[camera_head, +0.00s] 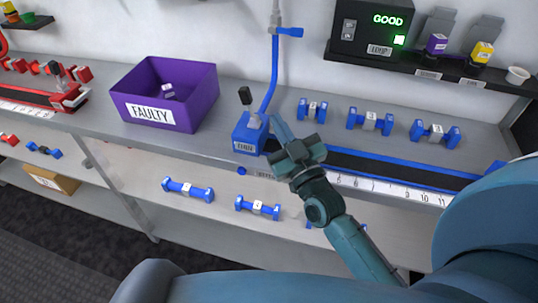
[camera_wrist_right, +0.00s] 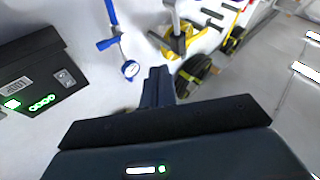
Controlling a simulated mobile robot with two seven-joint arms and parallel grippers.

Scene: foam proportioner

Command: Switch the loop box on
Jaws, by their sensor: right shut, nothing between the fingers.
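The loop box (camera_head: 370,32) is a black box on the dark wall shelf at the upper right, with a white label that seems to read LOOP. Its display glows green with the word GOOD, and a green square light is lit below. A grey rocker switch (camera_head: 349,30) is on its left side; I cannot tell which way it is tipped. The box (camera_wrist_right: 30,72) and switch (camera_wrist_right: 65,78) also show at the left of the right wrist view. My right gripper (camera_head: 277,125) is shut and empty, over the bench beside the blue fixture, well apart from the box. My left gripper is not in view.
A blue fixture (camera_head: 250,133) with a black lever and a blue hose stands by a ruler rail (camera_head: 390,187). A purple FAULTY bin (camera_head: 190,113) is to the left. Several blue pieces (camera_head: 370,121) lie on the bench and lower shelf. Purple and yellow items (camera_head: 481,53) stand right of the box.

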